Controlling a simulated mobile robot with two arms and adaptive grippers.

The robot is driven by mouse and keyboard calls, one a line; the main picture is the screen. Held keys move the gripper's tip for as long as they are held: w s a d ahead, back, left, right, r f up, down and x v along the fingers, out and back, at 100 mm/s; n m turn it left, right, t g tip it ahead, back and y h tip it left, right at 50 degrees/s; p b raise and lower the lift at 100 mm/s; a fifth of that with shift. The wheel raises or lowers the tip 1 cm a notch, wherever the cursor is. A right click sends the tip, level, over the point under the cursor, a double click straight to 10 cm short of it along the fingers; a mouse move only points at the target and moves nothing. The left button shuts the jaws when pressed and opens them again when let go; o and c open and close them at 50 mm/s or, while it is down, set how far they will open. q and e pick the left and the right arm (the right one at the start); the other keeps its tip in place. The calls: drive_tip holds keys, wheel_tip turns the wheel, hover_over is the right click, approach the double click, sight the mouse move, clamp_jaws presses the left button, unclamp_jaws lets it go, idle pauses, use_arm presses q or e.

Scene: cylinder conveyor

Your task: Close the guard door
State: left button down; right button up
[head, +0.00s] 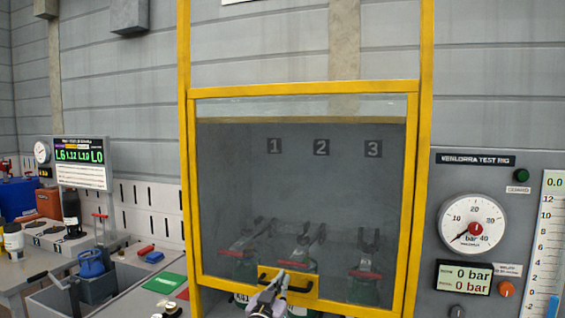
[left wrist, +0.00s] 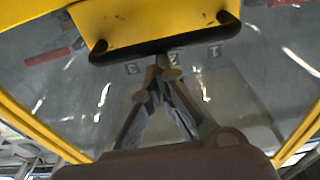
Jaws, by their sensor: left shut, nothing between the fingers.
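The guard door (head: 410,200) is a clear panel in a yellow frame, standing in a tall yellow frame in the head view. Its lower edge is low, with green cylinder parts showing just beneath. A black bar handle (head: 303,288) sits on a yellow plate at the door's bottom middle. My left gripper (head: 280,279) is at the handle's left part, shut and empty. In the left wrist view the closed fingertips (left wrist: 162,64) lie right at the handle (left wrist: 165,47); I cannot tell whether they touch. My right gripper is not in view.
Behind the door are several cylinders with red levers (head: 365,275) and the signs 1, 2 and 3. A gauge panel (head: 473,223) with a dark green lamp stands right. A bench with a grey crate (head: 60,300) and tools is at the left.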

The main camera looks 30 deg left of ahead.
use_arm(q)
wheel_tip(320, 180, down, 19)
drive_tip(key=b, duration=0.8)
drive_tip(key=shift+r, duration=0.2)
